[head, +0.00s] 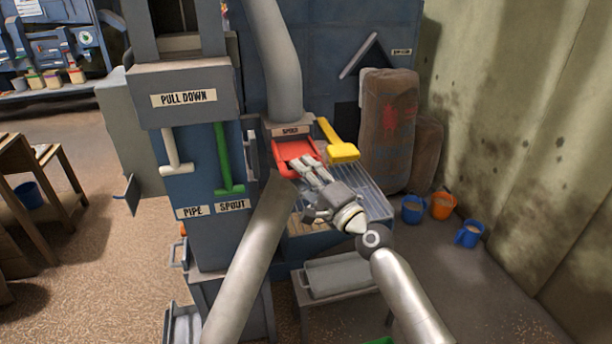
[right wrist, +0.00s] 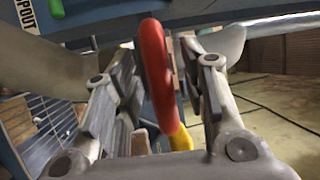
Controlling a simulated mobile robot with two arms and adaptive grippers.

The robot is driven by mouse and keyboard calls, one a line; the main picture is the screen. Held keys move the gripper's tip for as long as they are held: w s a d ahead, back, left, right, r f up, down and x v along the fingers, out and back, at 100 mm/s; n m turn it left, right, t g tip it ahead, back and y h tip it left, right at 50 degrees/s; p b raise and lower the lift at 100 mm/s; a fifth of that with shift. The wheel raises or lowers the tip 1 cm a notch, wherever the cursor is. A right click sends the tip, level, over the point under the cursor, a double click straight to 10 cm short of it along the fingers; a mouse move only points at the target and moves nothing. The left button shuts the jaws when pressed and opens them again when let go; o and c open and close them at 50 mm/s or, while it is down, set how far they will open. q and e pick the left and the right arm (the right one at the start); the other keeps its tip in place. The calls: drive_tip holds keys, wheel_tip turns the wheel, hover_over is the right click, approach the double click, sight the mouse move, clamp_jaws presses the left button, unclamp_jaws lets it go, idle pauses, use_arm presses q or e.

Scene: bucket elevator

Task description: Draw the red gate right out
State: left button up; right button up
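The red gate (head: 292,151) sits under the spout in the middle of the head view, at the top of a slatted grey tray. In the right wrist view, its red rounded edge (right wrist: 157,75) stands upright between my fingers. My right gripper (head: 309,168) reaches up to the gate from the lower right. Its two fingers (right wrist: 158,95) are apart on either side of the red edge, and I see no firm grip on it. The fingers hide part of the gate in the head view. My left gripper is not in view.
A yellow handle (head: 341,151) is close on the gate's right. A green lever (head: 226,165) and a white lever (head: 174,155) hang on the blue column. The slatted tray (head: 355,203) lies below.

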drive_tip(key=shift+s+d, duration=0.1)
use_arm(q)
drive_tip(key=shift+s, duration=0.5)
use_arm(e)
drive_tip(key=v, duration=1.1)
drive_tip(key=shift+s+d, duration=0.2)
drive_tip(key=shift+s, duration=0.1)
drive_tip(key=shift+f, duration=0.1)
